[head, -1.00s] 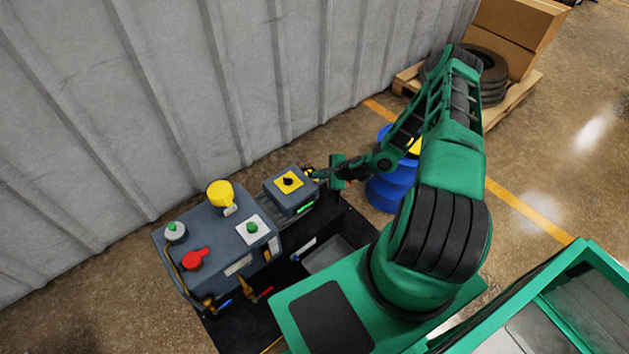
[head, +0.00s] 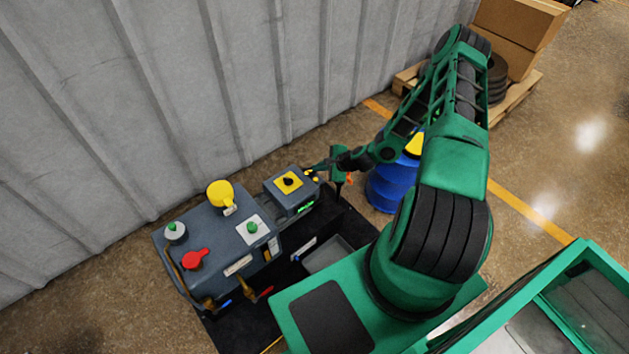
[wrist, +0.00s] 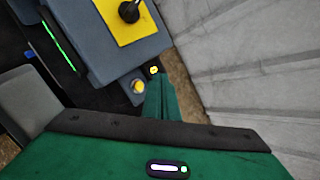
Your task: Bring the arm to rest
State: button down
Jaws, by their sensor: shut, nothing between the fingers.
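My green arm (head: 455,150) reaches from its base toward the small grey control box (head: 291,192) with a yellow plate and black knob. My gripper (head: 316,171) is shut and empty, beside the box's right end. In the wrist view the gripper (wrist: 161,95) points at the box (wrist: 75,25). The yellow plate (wrist: 105,18) and a yellow button (wrist: 138,87) on the box show there. I cannot tell whether the fingertips touch the box.
The larger grey furnace unit (head: 215,240) with a yellow funnel-like part (head: 220,193) and red handle (head: 194,259) stands left. A blue barrel (head: 388,190) stands right, close to the forearm. The ribbed wall (head: 230,80) is behind. A pallet with boxes (head: 515,35) stands far right.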

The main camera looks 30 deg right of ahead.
jog(key=shift+r, duration=0.7)
jog(key=s+d+r+n+g+h, duration=0.15)
jog(key=s+r+n, duration=0.3)
jog(key=r, duration=0.55)
jog(key=s+d+r+n+g+h, duration=0.1)
jog(key=s+d+r+n+g, duration=0.2)
jog(key=s+r, duration=0.5)
jog(key=s+d+r+n+g+h, duration=0.1)
jog(key=s+r+n+g, duration=0.3)
jog(key=r, duration=0.9)
jog(key=s+a+r+n, duration=0.2)
jog(key=s+r, duration=0.5)
jog(key=s, duration=0.4)
jog(key=s+a+r+n, duration=0.2)
jog(key=s+a+r, duration=0.1)
jog(key=s+r, duration=0.5)
jog(key=s, duration=0.3)
jog(key=shift+a+r, duration=0.15)
jog(key=shift+r, duration=0.15)
jog(key=shift+n, duration=0.25)
